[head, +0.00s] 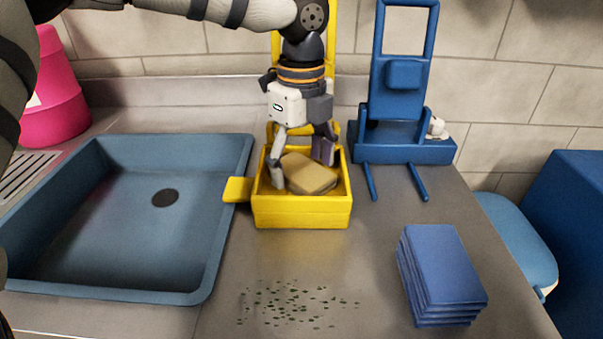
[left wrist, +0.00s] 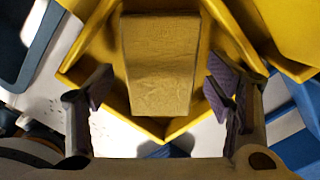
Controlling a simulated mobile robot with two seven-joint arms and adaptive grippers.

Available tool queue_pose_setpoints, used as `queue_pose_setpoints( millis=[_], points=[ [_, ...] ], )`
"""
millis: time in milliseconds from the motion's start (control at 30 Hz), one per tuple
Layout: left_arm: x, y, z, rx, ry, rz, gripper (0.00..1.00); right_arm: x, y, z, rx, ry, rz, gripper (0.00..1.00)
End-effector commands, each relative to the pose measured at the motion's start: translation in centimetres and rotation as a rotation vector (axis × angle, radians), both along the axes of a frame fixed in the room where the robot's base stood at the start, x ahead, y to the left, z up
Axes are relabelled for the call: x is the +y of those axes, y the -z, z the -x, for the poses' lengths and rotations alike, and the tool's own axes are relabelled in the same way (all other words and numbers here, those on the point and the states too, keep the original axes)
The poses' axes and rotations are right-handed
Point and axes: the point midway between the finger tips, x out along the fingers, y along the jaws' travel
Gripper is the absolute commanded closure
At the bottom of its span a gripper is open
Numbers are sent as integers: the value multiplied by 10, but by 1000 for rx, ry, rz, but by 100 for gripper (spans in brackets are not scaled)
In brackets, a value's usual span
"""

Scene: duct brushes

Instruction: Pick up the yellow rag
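The yellow rag (head: 310,173) is a folded tan-yellow block lying in the open yellow bin (head: 302,218). In the left wrist view the rag (left wrist: 160,62) lies between my two fingers, with gaps on both sides. My left gripper (head: 302,168) points down into the bin, its fingers open on either side of the rag. The fingers and their purple pads also show in the left wrist view (left wrist: 168,100). My right gripper is not in view.
A blue-grey sink (head: 110,225) is to the left. A stack of blue cloths (head: 440,272) lies front right, and a blue stand (head: 405,140) is behind it. Dark green specks (head: 298,302) are scattered on the counter. A pink container (head: 52,95) stands at the back left.

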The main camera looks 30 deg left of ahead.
Motion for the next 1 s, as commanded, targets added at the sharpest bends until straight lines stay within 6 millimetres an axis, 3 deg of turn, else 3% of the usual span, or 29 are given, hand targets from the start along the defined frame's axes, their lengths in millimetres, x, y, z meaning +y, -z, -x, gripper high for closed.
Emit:
queue_pose_setpoints(
  millis=[33,133,167,467,667,833,1000],
  points=[
    [0,0,0,0,0,0,45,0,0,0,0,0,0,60],
    [0,0,0,0,0,0,68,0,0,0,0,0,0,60],
    [0,0,0,1,0,0,71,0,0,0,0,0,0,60],
    [0,-2,0,0,1,0,76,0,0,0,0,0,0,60],
    [-1,-30,-1,-5,0,0,76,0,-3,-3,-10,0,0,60],
    [3,-82,34,-22,2,0,76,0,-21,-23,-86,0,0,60],
    [7,-107,82,-6,4,0,76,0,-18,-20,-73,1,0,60]
  ],
)
